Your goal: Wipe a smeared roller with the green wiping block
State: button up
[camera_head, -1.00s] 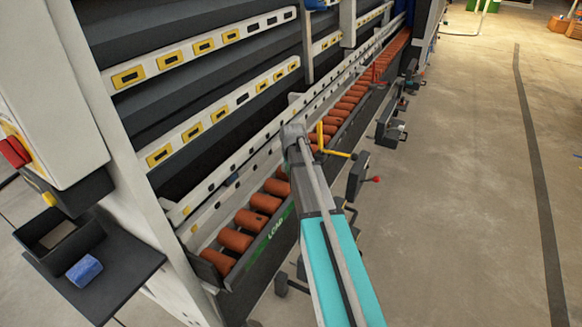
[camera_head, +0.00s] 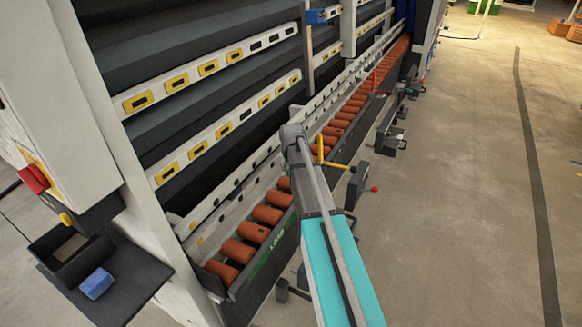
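A row of orange rollers (camera_head: 254,232) runs along the lower front of the washer, from the near left to the far back. Some have small dark spots, but I cannot tell which roller is smeared. No green block shows; a blue block (camera_head: 97,284) lies on the dark side shelf (camera_head: 135,270) at the lower left. My arm reaches from the bottom over the roller row and hides some rollers. My gripper is not visible; the arm's far part ends near the rollers at mid picture.
A dark open bin (camera_head: 72,256) stands on the shelf behind the block. A control box with a red knob (camera_head: 34,178) is above it. A yellow handle (camera_head: 330,158) and dark brackets (camera_head: 357,186) jut out beside my arm. The floor at right (camera_head: 455,200) is clear.

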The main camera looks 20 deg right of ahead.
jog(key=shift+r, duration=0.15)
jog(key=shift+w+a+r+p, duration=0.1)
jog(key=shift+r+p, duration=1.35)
jog(key=shift+p, duration=0.05)
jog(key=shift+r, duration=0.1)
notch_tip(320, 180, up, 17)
jog(key=p, duration=1.7)
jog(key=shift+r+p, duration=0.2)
jog(key=shift+p, duration=0.15)
